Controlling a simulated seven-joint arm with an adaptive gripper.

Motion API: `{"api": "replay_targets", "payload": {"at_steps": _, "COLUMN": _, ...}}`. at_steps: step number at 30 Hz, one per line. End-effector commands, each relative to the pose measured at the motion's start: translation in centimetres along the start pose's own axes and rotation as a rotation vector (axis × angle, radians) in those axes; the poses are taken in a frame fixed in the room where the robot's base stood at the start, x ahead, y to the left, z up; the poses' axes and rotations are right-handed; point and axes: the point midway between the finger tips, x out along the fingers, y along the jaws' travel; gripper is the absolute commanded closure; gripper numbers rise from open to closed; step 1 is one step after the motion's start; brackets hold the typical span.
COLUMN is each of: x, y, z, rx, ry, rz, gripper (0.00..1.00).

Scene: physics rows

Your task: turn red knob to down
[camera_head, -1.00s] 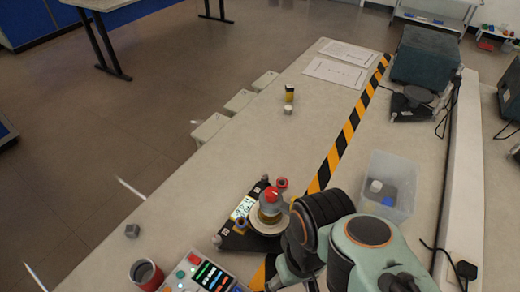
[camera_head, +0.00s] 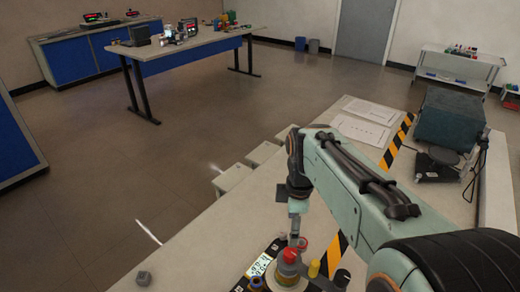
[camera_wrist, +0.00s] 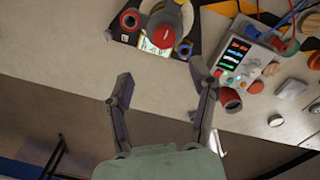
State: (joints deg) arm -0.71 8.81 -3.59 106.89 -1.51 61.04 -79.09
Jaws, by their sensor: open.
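A red knob (camera_head: 290,256) tops a rounded grey and yellow part on a dark device near the bottom of the head view. In the wrist view the red knob (camera_wrist: 163,37) is at the top, beside a small lit display (camera_wrist: 150,46). Its exact pointing direction is not clear. My gripper (camera_wrist: 161,85) is open and empty, its two fingers apart and short of the knob in the picture. In the head view my gripper (camera_head: 295,228) hangs just behind and above the device.
A control panel (camera_wrist: 238,55) with coloured buttons and a red cup (camera_wrist: 230,98) lie right of my fingers in the wrist view. A small grey block (camera_head: 143,278) sits at the table's left edge. A dark box (camera_head: 450,118) stands at the back right.

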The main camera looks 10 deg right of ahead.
Motion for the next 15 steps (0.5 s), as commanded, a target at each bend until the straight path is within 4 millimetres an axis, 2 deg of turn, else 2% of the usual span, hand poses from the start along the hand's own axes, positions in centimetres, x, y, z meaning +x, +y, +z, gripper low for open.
{"api": "replay_targets", "payload": {"at_steps": 1, "x": 1.0, "y": 0.0, "z": 0.0, "rx": 0.001, "ry": -0.007, "rz": -0.027, "gripper": 0.42}}
{"api": "replay_targets", "payload": {"at_steps": 15, "x": 7.7, "y": -0.6, "z": 0.1, "rx": 0.002, "ry": -0.014, "rz": -0.059, "gripper": 0.42}}
